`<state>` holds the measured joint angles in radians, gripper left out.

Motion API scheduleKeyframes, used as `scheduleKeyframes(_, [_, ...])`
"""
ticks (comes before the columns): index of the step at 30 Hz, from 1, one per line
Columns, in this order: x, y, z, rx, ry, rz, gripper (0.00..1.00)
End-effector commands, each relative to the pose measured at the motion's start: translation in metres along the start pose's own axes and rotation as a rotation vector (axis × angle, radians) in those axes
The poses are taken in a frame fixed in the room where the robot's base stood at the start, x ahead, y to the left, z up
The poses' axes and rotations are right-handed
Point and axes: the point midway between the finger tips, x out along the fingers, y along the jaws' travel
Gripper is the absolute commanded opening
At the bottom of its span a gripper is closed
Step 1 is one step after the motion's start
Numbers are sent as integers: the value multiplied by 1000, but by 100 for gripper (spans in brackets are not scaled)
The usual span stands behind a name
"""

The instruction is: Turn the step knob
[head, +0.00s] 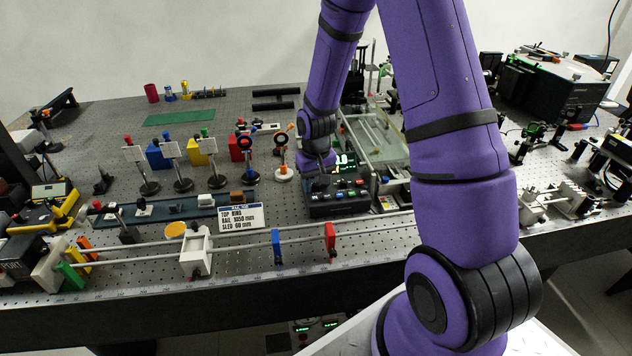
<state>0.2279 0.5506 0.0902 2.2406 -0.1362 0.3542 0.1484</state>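A dark control box (338,206) with a lit green display and a row of small coloured knobs or buttons stands near the front of the bench, right of centre. I cannot tell which of them is the step knob; it may be hidden behind my arm. My gripper (315,178) is at the end of the purple arm, over the rear left part of the box. Its fingers are too small and dark to make out, so I cannot see whether they are open, shut or touching anything.
A white printed sign (240,218) stands left of the box. Mounted optics, including a black ring holder (246,145), stand behind it to the left. A rail with a blue clamp (277,246) and a red clamp (330,238) runs in front. A glass-sided tray (375,135) lies behind right.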

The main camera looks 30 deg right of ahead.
Motion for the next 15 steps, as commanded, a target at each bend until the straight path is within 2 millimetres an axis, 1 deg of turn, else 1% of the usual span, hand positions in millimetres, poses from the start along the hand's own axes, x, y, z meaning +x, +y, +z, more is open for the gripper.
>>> scheduleKeyframes(9, [-2, 0, 0, 1, 0, 0, 47])
scheduleKeyframes(11, [-6, 0, 0, 0, 1, 0, 47])
scheduleKeyframes(15, [-24, 0, -1, 1, 4, 0, 47])
